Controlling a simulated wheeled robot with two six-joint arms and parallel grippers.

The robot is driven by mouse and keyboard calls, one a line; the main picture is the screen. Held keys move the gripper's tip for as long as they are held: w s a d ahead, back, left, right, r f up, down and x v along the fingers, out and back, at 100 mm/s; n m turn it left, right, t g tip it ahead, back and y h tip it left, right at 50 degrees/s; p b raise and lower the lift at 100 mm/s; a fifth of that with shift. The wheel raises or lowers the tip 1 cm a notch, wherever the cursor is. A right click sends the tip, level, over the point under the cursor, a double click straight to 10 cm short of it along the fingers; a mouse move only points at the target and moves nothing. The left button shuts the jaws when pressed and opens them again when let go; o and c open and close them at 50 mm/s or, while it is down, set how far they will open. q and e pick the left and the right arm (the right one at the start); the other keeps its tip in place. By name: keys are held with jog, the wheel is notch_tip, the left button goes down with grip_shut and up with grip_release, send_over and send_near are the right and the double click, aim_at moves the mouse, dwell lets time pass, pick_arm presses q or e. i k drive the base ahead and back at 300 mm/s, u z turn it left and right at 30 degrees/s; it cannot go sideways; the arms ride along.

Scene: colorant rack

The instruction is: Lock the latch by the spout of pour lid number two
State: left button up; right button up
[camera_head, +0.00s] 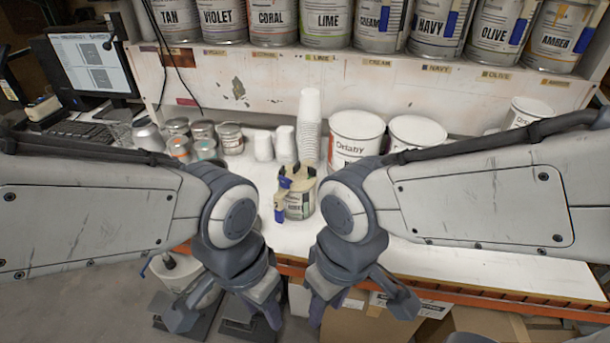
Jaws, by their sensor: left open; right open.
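A small can (299,208) with a cream pour lid (300,178) stands upright on the white bench, between my two arms. A blue part (280,207) hangs down the lid's left side, and another small blue piece is at its top left. The spout and latch are too small to tell apart, and no lid number is readable. My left gripper (226,306) is open and empty, low in front of the bench edge. My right gripper (359,303) is open and empty, also in front of the edge. Both are apart from the can.
White tubs (356,135), stacked cups (309,120) and small tins (230,137) stand behind the can. A shelf of labelled paint cans (325,22) is above. A monitor (92,62) and keyboard are at left. Cardboard boxes (370,322) lie below the bench.

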aim_at(311, 172)
jog(key=k, duration=0.5)
jog(key=u, duration=0.7)
jog(key=i, duration=1.1)
jog(key=z, duration=0.65)
